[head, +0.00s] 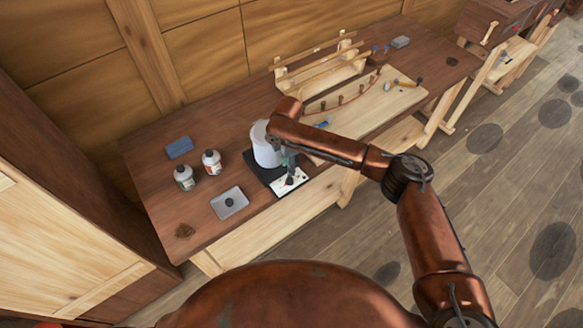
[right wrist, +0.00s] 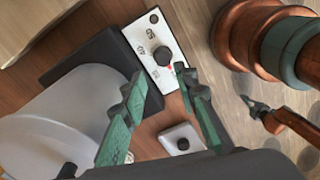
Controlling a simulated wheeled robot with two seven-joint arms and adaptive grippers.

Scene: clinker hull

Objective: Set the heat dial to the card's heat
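The heat dial is a round black knob (right wrist: 162,56) on a white panel (right wrist: 158,36) with printed marks and a small red mark beside the knob. The marks are too small to read surely. In the head view the panel (head: 291,187) lies at the front of a black base. My right gripper (head: 287,161) is above it; in the right wrist view its green fingers (right wrist: 160,84) are apart, with the dial just beyond the tips and nothing held. My left arm seems to show at the right wrist view's right edge, its gripper (right wrist: 256,104) unclear. I cannot make out the card.
A white pot (head: 265,148) stands on the black base (head: 259,170). A grey tray (head: 220,208) with a dark knob-like piece is left of it.

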